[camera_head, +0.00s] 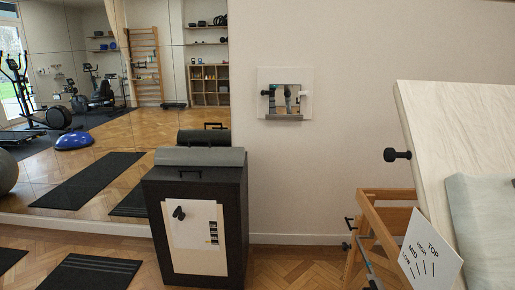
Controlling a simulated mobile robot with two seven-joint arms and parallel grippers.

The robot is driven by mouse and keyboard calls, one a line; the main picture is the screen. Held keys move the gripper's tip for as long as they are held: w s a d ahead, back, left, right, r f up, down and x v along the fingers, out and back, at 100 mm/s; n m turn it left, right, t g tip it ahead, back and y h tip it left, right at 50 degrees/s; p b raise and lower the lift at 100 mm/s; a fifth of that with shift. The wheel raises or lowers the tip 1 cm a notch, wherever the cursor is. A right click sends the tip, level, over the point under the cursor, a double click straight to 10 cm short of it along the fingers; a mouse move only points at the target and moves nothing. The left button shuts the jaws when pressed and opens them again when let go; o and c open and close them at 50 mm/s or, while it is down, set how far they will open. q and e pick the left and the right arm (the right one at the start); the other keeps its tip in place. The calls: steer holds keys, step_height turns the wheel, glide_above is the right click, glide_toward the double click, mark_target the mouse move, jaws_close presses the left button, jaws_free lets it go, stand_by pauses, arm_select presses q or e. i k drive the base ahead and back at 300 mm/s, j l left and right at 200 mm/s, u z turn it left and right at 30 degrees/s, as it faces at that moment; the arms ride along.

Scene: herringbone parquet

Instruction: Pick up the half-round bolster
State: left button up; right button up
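The half-round bolster (199,156) is a grey, low, rounded pad. It appears to lie flat on top of a black cabinet (247,215) that stands against the mirrored wall. A dark copy of it shows in the mirror just behind. Neither of my grippers is in view, and nothing is seen touching the bolster.
A tilted pale board (450,125) on a wooden frame (386,195), with a black knob (397,155), fills the right side. A black mat (80,272) lies on the parquet at the left.

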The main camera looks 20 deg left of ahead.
mark_target(171, 156)
steer(key=i+j+z, duration=0.1)
steer(key=j, duration=0.3)
steer(key=i+j+z, duration=0.1)
steer(key=i+j, duration=0.15)
steer(key=i+j+z, duration=0.15)
steer(key=j, duration=0.35)
steer(key=i+j+z, duration=0.1)
steer(key=j, duration=0.3)
steer(key=i+j+z, duration=0.1)
steer(key=j, duration=0.35)
steer(key=i+j+z, duration=0.1)
steer(key=j, duration=0.35)
